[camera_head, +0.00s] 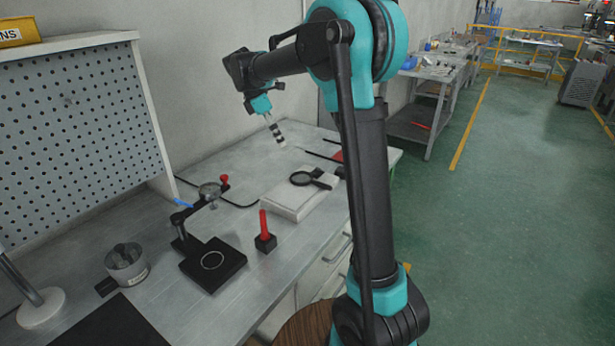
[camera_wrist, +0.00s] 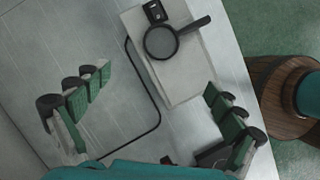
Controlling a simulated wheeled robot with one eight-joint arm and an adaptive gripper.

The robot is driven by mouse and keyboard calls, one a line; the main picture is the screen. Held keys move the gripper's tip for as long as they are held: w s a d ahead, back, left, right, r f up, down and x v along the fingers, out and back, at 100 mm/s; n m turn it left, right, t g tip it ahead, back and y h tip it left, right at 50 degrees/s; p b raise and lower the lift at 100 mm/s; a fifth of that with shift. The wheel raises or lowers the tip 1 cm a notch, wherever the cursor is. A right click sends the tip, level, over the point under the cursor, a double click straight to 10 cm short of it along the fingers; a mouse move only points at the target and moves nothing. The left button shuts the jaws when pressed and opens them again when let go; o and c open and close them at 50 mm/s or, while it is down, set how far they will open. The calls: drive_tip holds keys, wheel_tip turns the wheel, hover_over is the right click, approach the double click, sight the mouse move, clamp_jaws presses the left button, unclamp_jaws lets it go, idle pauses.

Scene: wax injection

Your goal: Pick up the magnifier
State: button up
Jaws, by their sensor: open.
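The magnifier, with a round dark-rimmed lens and a black handle, lies on a pale flat block on the workbench. In the head view the magnifier (camera_head: 301,178) is near the bench's right edge. In the wrist view the magnifier (camera_wrist: 161,43) is at the upper middle, its handle pointing right. The pale block (camera_head: 287,207) also shows in the wrist view (camera_wrist: 182,82). My gripper (camera_head: 277,136) is raised above the bench, behind and left of the magnifier. In the wrist view my gripper (camera_wrist: 155,92) has its green-padded fingers spread wide, with nothing between them but bench, cable and block.
A small black object (camera_wrist: 155,13) lies beside the lens. A black cable (camera_wrist: 158,108) runs along the bench. A red-handled tool in a black base (camera_head: 265,232), a dial gauge stand (camera_head: 212,262) and a metal cup (camera_head: 126,263) stand left. A perforated panel (camera_head: 80,135) rises behind.

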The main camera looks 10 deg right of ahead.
sight(301, 177)
drive_tip(key=x, duration=1.6)
drive_tip(key=shift+d+f, duration=0.1)
drive_tip(key=shift+f, duration=0.2)
drive_tip(key=c, duration=1.3)
drive_tip(key=shift+r, duration=0.1)
